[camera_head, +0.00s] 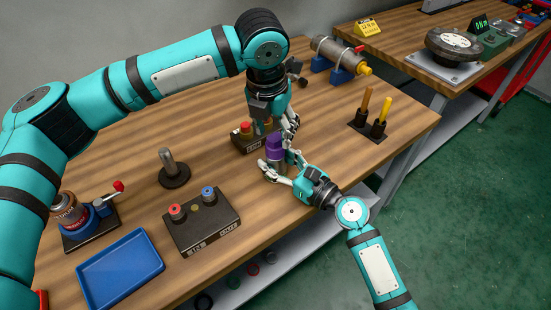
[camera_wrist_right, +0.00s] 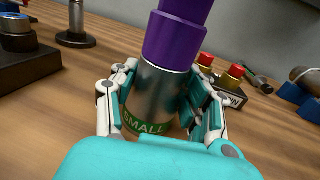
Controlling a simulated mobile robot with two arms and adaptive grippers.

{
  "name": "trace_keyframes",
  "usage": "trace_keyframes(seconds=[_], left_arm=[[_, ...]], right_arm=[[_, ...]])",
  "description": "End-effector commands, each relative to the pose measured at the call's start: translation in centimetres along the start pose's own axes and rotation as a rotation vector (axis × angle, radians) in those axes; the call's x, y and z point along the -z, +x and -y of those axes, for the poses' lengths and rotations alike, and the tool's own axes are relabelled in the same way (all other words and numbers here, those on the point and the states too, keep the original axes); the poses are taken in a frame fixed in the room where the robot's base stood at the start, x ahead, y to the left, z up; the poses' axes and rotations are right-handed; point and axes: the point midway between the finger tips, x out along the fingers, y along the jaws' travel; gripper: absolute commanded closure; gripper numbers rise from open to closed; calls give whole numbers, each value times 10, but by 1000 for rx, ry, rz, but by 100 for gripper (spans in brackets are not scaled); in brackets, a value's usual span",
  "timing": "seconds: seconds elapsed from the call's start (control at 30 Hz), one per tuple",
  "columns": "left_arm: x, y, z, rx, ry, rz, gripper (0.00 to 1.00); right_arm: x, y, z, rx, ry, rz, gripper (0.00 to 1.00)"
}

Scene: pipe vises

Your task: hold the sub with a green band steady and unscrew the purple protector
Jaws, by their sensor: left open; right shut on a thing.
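The metal sub (camera_wrist_right: 155,95) stands upright in the right wrist view, with a green band (camera_wrist_right: 145,123) reading "SMALL" low on it. The purple protector (camera_wrist_right: 172,40) sits on top of the sub, and its upper end is cut off by the frame. In the head view the protector (camera_head: 275,147) shows between the two grippers, while the sub is mostly hidden. My right gripper (camera_head: 280,170) is shut on the sub, one finger on each side. My left gripper (camera_head: 277,126) is open, pointing down just above the protector; whether it touches is unclear.
A block with red-topped plugs (camera_head: 243,139) stands close behind the protector. A black box (camera_head: 203,227), a blue tray (camera_head: 121,270) and a post on a round base (camera_head: 173,172) are to the left. A stand with orange and yellow handles (camera_head: 371,127) is to the right.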

Motion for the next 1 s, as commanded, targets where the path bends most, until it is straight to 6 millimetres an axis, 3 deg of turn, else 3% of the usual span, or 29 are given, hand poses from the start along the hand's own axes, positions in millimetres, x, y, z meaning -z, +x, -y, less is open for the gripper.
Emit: trace_keyframes(seconds=[0.2, 0.57, 0.9, 1.0], left_arm=[[0, 18, 1, 2, 1, -1, 52], [0, 21, 0, 2, 0, -1, 52], [0, 21, 0, 1, -1, -1, 96], [0, 21, 0, 0, -6, -1, 100]], right_arm=[[1, 0, 0, 0, 1, -2, 100], [2, 0, 0, 0, 1, -3, 100], [2, 0, 0, -1, 1, -3, 100], [2, 0, 0, -1, 1, -3, 100]])
